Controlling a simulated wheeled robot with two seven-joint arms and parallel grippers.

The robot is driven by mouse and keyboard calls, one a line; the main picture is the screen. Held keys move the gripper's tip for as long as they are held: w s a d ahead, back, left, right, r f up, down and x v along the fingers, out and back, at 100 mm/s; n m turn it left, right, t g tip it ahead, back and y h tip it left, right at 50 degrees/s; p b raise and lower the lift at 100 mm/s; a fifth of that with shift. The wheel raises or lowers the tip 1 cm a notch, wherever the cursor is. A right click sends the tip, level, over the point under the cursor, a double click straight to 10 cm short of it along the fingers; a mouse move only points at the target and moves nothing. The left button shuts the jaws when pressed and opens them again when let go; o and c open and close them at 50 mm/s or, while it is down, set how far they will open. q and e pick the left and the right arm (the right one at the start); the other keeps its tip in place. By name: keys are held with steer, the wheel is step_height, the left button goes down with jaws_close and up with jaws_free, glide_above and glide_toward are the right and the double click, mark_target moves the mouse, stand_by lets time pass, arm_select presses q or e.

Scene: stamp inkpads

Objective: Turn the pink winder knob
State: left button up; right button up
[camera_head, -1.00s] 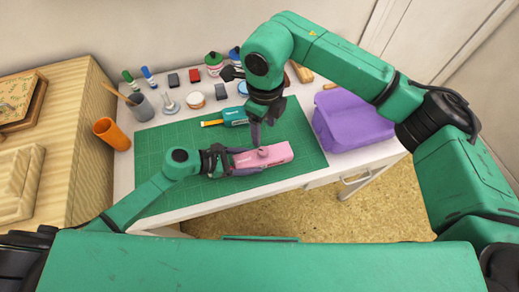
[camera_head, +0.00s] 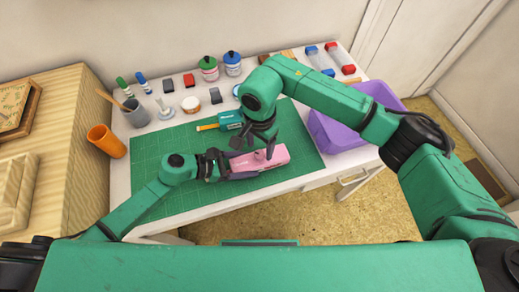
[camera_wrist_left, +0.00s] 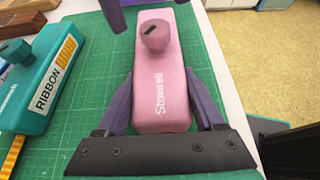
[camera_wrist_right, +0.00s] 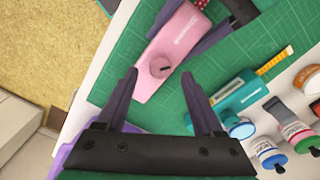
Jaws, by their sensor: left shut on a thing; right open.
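The pink box (camera_head: 264,161) marked "Stowrell" lies on the green mat; it also shows in the left wrist view (camera_wrist_left: 163,80) and the right wrist view (camera_wrist_right: 173,45). Its round pink winder knob (camera_wrist_left: 156,36) with a dark slot is on top near one end; the right wrist view shows it too (camera_wrist_right: 160,67). My left gripper (camera_head: 232,167) is shut on the box's sides at the end away from the knob. My right gripper (camera_head: 262,146) is open above the knob. In the right wrist view its fingers (camera_wrist_right: 162,80) are spread with the knob between their tips, contact unclear.
A teal ribbon box (camera_head: 230,119) with a yellow strip lies behind the pink box. A purple bin (camera_head: 325,132) stands right of the mat. Ink bottles (camera_head: 209,69), an orange cup (camera_head: 106,141) and a grey cup (camera_head: 136,112) stand around the mat. The mat's front left is clear.

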mark_target(259, 156)
steer(key=shift+f, duration=1.4)
jaws_close()
